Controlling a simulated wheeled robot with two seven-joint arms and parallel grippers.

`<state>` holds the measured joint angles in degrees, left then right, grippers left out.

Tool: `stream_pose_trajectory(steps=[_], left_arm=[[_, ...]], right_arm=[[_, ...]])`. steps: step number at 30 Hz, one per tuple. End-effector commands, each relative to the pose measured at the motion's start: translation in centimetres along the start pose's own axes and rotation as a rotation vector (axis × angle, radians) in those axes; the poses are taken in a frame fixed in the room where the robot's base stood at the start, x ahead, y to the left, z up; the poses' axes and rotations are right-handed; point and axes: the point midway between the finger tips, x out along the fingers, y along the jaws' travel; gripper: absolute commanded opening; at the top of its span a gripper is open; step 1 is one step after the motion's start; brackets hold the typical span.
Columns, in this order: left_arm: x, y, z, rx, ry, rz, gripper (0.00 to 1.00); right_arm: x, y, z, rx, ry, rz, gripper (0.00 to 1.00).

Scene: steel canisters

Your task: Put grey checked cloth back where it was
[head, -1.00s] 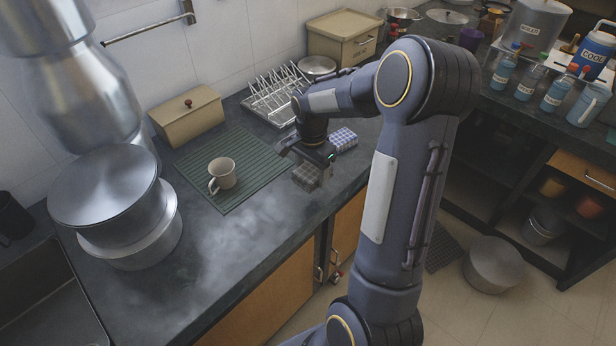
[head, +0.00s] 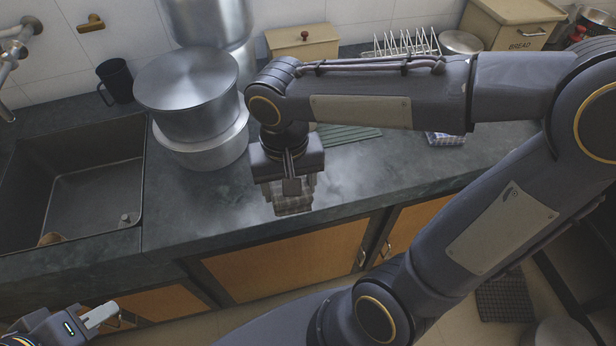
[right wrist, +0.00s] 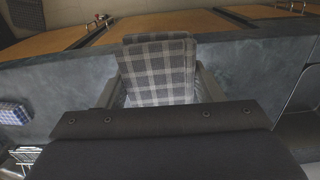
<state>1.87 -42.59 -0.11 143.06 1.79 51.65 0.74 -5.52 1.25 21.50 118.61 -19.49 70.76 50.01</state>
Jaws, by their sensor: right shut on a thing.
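The grey checked cloth (head: 293,203) hangs folded from my right gripper (head: 291,186), over the front part of the dark counter. I cannot tell whether its lower end touches the counter. In the right wrist view the same cloth (right wrist: 160,70) sits between the two fingers, which are shut on it. My left gripper (head: 98,315) is at the lower left corner of the head view, below the counter front, away from the cloth. Its pale fingertips show, but their gap does not.
Stacked steel pots (head: 195,110) stand left of the cloth, with the sink (head: 95,190) further left. A green ribbed mat (head: 345,135) and a blue checked cloth (head: 445,139) are partly hidden behind my right arm. Bare counter (head: 215,215) lies around the grey cloth.

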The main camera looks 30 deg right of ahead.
Motion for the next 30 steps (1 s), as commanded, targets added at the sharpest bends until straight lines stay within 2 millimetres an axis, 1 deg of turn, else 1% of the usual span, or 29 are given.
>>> stream_pose_trajectory(steps=[2,5,13,15,18,21,28,30], left_arm=[[0.0,0.0,0.0,0.0,0.0,0.0,0.29],[-0.1,0.1,-0.1,0.0,0.0,0.0,0.29],[-0.6,0.3,-0.3,0.0,0.0,0.0,0.29],[-0.4,0.2,-0.2,0.0,0.0,0.0,0.29],[-0.4,0.2,-0.2,0.0,0.0,0.0,0.29],[-0.4,0.2,-0.2,0.0,0.0,0.0,0.29],[-0.4,0.2,-0.2,0.0,0.0,0.0,0.29],[-0.4,0.2,-0.2,0.0,0.0,0.0,0.29]], right_arm=[[0.3,0.2,-0.1,-0.019,-0.001,-0.001,0.39],[1.1,1.2,-1.6,-0.02,-0.005,0.0,0.39],[4.0,4.8,-7.3,-0.018,-0.005,-0.001,0.39],[5.7,5.4,-8.2,-0.02,-0.007,-0.001,0.39],[7.3,6.1,-9.4,-0.02,-0.006,-0.001,0.39],[8.4,6.6,-10.2,-0.021,-0.003,-0.001,0.39],[9.6,7.1,-11.1,-0.022,-0.002,-0.001,0.39],[10.5,7.3,-11.4,-0.022,-0.004,-0.001,0.39]])
